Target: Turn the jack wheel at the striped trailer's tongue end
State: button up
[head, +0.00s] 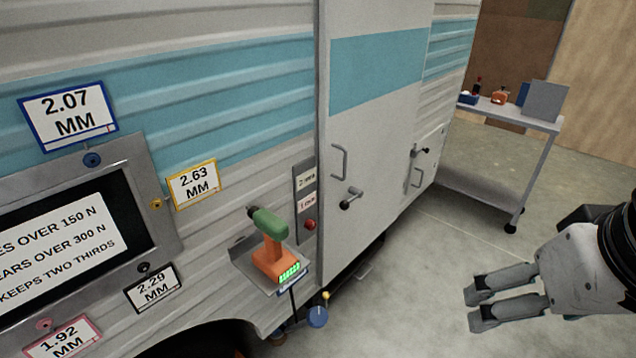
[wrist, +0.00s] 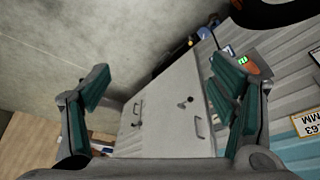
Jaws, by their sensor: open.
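The striped trailer (head: 200,105), white with turquoise bands, fills the left and middle of the head view. Its ribbed side also shows at the right of the wrist view (wrist: 275,85). I cannot make out a jack wheel or the tongue for certain in either view. My gripper (head: 478,307) is at the lower right of the head view, above the concrete floor and apart from the trailer. In the wrist view its fingers are spread wide with nothing between them. The trailer's white door (wrist: 170,112) shows beyond them.
A green and orange drill (head: 272,245) stands on a small side shelf. A blue disc with a yellow knob (head: 317,316) is below it. The door has handles (head: 349,199). A grey cart (head: 515,116) stands at the back right. Floor between is clear.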

jog(key=n+g+y+b, duration=0.2)
jog(key=n+g+b, duration=0.3)
jog(key=b, duration=1.8)
send_over(318, 314)
jog(key=w+d, duration=0.1)
jog(key=d, duration=0.1)
notch_tip(318, 314, down, 52)
jog(key=f+b, duration=0.1)
jog(key=f, duration=0.3)
jog(key=a+f+b, duration=0.1)
jog(key=f, duration=0.4)
jog(key=s+a+f+b, duration=0.1)
jog(key=f+b, duration=0.1)
jog(key=f, duration=0.2)
jog(key=shift+f, duration=0.25)
